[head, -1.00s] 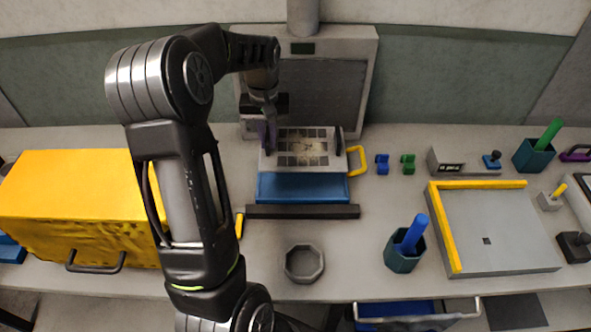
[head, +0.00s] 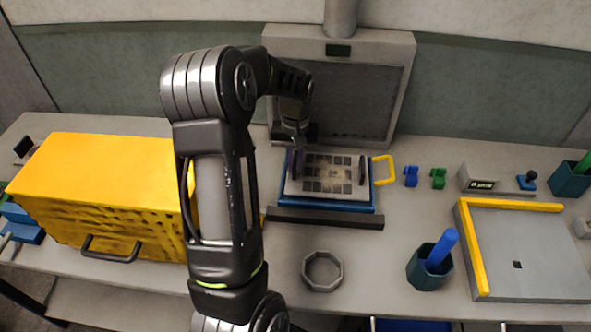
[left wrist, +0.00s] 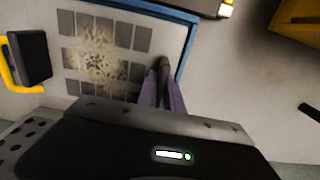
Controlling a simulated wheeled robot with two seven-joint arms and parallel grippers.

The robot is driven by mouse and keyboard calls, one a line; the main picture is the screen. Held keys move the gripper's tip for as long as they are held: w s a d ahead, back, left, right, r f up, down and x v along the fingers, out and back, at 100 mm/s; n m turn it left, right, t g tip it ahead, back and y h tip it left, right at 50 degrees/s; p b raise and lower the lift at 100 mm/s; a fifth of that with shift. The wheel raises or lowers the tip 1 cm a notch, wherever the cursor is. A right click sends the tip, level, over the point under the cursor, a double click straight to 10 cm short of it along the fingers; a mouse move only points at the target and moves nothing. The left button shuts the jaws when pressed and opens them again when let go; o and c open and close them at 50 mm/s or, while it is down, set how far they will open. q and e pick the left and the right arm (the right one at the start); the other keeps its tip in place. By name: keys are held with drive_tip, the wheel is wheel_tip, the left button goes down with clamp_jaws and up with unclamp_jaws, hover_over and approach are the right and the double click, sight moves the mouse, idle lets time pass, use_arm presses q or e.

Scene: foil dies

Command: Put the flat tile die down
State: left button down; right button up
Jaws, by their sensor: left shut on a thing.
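The flat tile die (head: 325,188) is a pale plate with dark square tiles, a brownish speckled patch in the middle and an upright black grip at each side. It lies level over a blue bed (head: 325,205) in front of a grey upright machine. My left gripper (head: 297,162) is shut on the die's left grip. The left wrist view shows the purplish fingers (left wrist: 165,92) around that dark grip, the die (left wrist: 100,50) and the blue rim (left wrist: 186,52) beside it. I cannot tell whether the die touches the bed. My right gripper is not in view.
A black bar (head: 325,218) runs along the bed's front, and a yellow loop handle (head: 384,168) is at its right. A large yellow box (head: 95,185) stands left. A grey octagonal ring (head: 310,272) and a dark cup (head: 430,270) stand in front. A yellow-edged plate (head: 530,255) lies right.

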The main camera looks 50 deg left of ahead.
use_arm(q)
drive_tip(key=shift+w+f, duration=0.1)
drive_tip(key=shift+f, duration=0.55)
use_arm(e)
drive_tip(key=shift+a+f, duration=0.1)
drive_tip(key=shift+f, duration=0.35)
use_arm(q)
drive_tip(key=shift+f, duration=0.15)
drive_tip(key=c, duration=1.5)
unclamp_jaws()
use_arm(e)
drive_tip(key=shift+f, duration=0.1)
